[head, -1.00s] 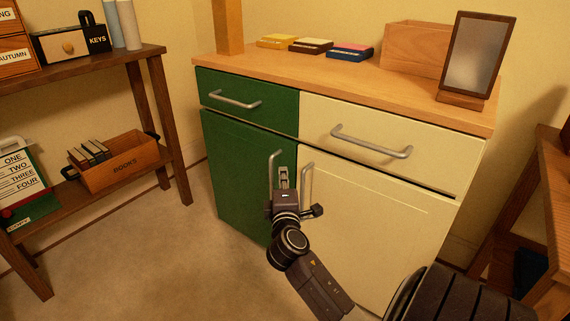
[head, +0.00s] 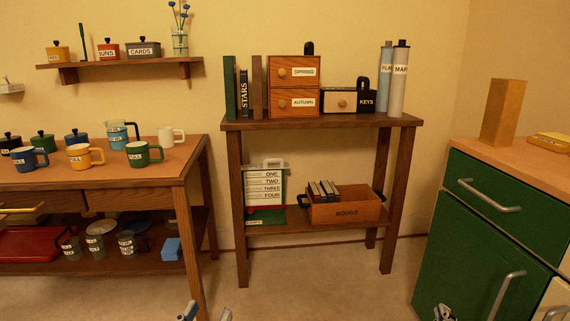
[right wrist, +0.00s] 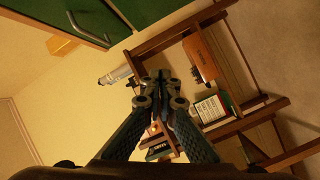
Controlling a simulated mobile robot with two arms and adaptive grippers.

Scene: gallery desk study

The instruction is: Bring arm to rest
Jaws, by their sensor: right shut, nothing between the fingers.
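My left gripper (head: 207,314) barely shows at the bottom edge of the head view. Its two fingertips stand apart with nothing seen between them. My right gripper (head: 443,313) shows at the bottom edge in front of the green cabinet (head: 480,235). In the right wrist view the fingers of my right gripper (right wrist: 160,80) come together at the tips, and they hold nothing. Most of both arms is out of the head view.
A table (head: 120,182) with mugs stands at left. A shelf unit (head: 310,123) holds a books crate (head: 345,211), small drawers (head: 294,86) and rolled tubes (head: 399,80). Carpet (head: 320,285) is clear in front of the shelf.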

